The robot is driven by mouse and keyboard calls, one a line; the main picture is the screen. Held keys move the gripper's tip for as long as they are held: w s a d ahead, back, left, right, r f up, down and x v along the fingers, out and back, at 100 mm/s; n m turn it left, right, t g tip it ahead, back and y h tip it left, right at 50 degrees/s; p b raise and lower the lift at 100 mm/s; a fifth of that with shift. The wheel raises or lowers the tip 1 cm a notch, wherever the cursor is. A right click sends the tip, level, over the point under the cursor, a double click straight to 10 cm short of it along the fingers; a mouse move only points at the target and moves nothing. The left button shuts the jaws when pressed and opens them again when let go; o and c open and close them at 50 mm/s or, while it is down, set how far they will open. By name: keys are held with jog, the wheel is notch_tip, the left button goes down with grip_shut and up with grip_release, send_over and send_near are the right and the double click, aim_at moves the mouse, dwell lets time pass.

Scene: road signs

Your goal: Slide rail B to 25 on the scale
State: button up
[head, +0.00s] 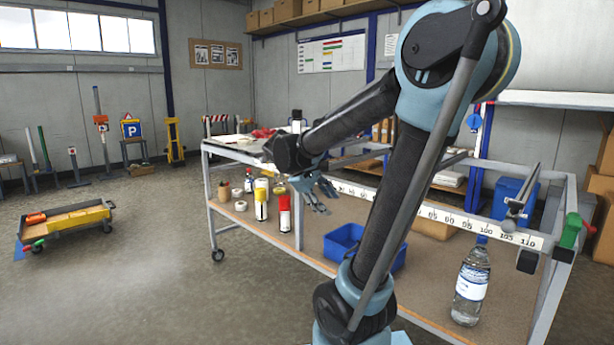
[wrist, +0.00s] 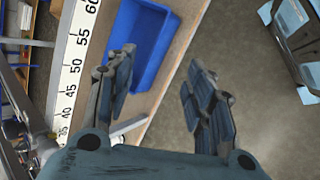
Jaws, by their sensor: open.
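A white scale strip (head: 450,215) with black numbers runs along the front of the wheeled bench; 85 to 110 read clearly at its right part. In the wrist view the scale (wrist: 75,65) shows about 35 to 60. A pale bar (wrist: 128,127) sticks out beside the scale near 40, partly hidden by my gripper. My gripper (head: 318,192) is open and empty in front of the bench's left part; its spread fingers (wrist: 160,62) also show in the wrist view.
A blue bin (head: 345,240) and a water bottle (head: 471,285) stand on the lower shelf (head: 440,310). Spray cans (head: 284,212) stand at its left.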

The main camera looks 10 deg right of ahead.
jog(key=w+a+r+n+t+h, duration=0.2)
jog(key=w+a+r+n+h, duration=0.15)
jog(key=w+a, duration=0.5)
jog(key=w+a+r+n+t+h, duration=0.2)
jog(key=w+a+r, duration=0.2)
jog(key=w+a, duration=0.45)
jog(key=x, duration=1.7)
jog(key=shift+w+d+r, duration=0.1)
jog(key=shift+w+d, duration=0.1)
jog(key=shift+d, duration=0.2)
jog(key=shift+c, duration=0.6)
grip_shut()
jog(key=w+a, duration=0.6)
jog(key=w, duration=0.1)
jog(key=shift+w, duration=0.4)
